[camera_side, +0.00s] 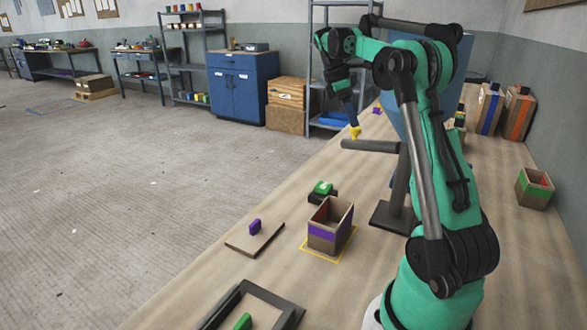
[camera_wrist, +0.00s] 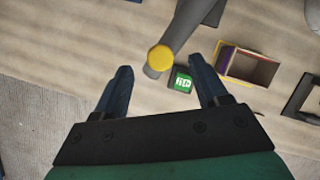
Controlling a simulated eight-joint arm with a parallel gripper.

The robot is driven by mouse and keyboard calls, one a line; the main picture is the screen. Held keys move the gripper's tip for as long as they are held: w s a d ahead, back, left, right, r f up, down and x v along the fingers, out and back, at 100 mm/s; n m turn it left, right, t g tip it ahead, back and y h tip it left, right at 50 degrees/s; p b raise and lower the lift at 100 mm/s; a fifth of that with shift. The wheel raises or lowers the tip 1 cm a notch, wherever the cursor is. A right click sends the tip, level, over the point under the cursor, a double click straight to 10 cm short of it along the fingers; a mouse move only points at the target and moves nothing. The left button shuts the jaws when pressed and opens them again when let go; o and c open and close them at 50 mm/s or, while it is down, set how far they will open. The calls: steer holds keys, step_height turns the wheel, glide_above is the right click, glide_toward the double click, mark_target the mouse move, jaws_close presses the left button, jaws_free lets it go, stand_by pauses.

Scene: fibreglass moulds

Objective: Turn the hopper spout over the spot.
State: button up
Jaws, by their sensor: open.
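The hopper (camera_side: 398,112) looks blue and is largely hidden behind my arm. Its spout seems to be the grey horizontal tube (camera_side: 372,146), pointing left in the side view. A yellow-topped peg (camera_side: 355,132) stands at the tube's free end; in the wrist view its round yellow cap (camera_wrist: 160,57) shows. My gripper (camera_side: 352,119) is just above the peg, open, with its fingers (camera_wrist: 160,67) on either side of the cap. I cannot tell whether they touch it. The yellow-outlined spot (camera_side: 318,257) lies nearer the camera, under an open box with a purple band (camera_side: 323,233).
A purple block (camera_side: 255,226) stands on a flat board. A dark frame (camera_side: 262,296) holds another green block. A green-banded box (camera_side: 534,188) is at right. The table left of the spout is clear.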

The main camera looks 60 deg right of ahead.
mark_target(369, 146)
steer(key=shift+x, duration=1.35)
jaws_close()
stand_by(0.4)
